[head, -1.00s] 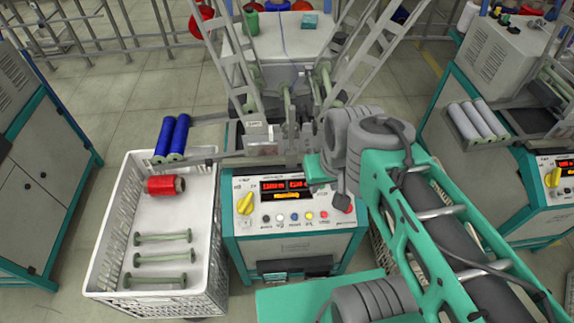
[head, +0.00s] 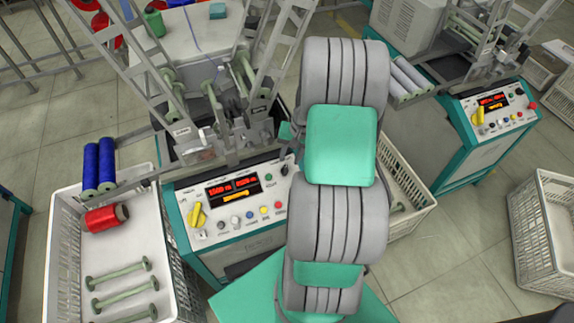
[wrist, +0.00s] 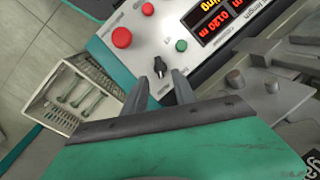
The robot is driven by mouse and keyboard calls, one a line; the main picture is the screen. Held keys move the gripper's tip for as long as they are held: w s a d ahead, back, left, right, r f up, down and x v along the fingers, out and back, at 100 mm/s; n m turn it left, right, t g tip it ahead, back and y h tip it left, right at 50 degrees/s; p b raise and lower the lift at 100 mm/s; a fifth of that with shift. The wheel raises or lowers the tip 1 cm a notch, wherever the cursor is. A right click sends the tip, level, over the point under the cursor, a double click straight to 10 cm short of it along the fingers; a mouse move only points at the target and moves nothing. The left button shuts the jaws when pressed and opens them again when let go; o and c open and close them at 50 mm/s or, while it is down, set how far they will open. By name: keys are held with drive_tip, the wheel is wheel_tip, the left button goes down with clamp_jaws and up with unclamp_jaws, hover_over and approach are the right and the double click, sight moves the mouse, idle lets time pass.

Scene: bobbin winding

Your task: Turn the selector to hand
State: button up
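In the wrist view a small black selector knob (wrist: 160,66) with a pointed handle sits on the white control panel (wrist: 150,50), beside a large red button (wrist: 122,37) and a green button (wrist: 181,45). My gripper (wrist: 168,80) shows two grey fingers, apart, with their tips close to the knob; I cannot tell whether they touch it. The knob's lettering is too small to read. In the head view the panel (head: 232,222) shows red displays and a yellow rotary switch (head: 197,215). My arm hides the panel's right end and the gripper there.
A white crate (head: 65,240) at left holds a red spool (head: 106,218) and several green bobbins. Another crate (head: 420,215) is right of the machine. A second machine (head: 440,140) stands further right.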

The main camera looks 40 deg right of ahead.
sight(286, 168)
drive_tip(key=x, duration=0.5)
drive_tip(key=shift+f, duration=0.2)
clamp_jaws()
idle(0.3)
